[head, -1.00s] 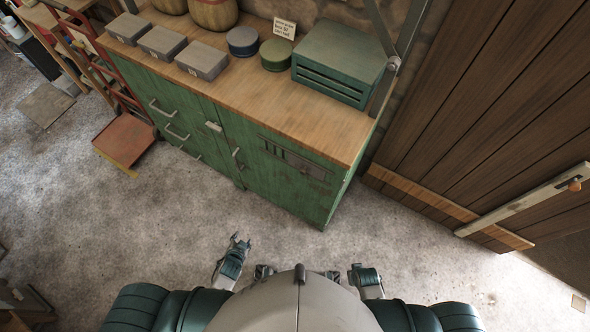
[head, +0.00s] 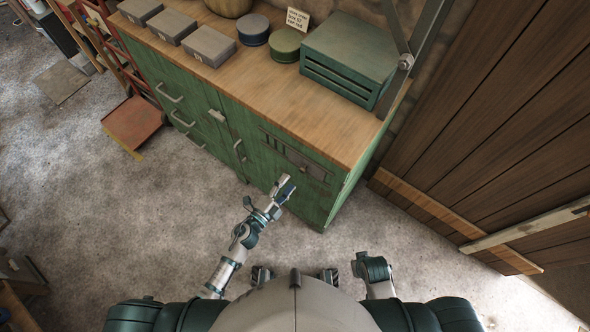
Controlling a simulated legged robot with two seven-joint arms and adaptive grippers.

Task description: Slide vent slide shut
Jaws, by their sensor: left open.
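The vent slide (head: 306,164) is a grey-brown plate set in the front of the green cabinet (head: 335,205), high on the door. Several dark vent slots (head: 272,144) show uncovered to the left of the plate. My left gripper (head: 286,186) is open and empty, its fingers pointing toward the cabinet. In the picture it lies just below the vent slide; I cannot tell whether it touches the door. My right gripper (head: 359,266) is low in front of my body, away from the cabinet, and its fingers are too small to read.
The wooden worktop (head: 250,85) holds grey boxes (head: 208,46), round tins (head: 286,44), a slatted green box (head: 348,60) and a small sign. Door handles (head: 239,151) stick out left of the vent. A red hand truck (head: 133,122) stands left, a plank door (head: 480,110) right. The floor ahead is clear.

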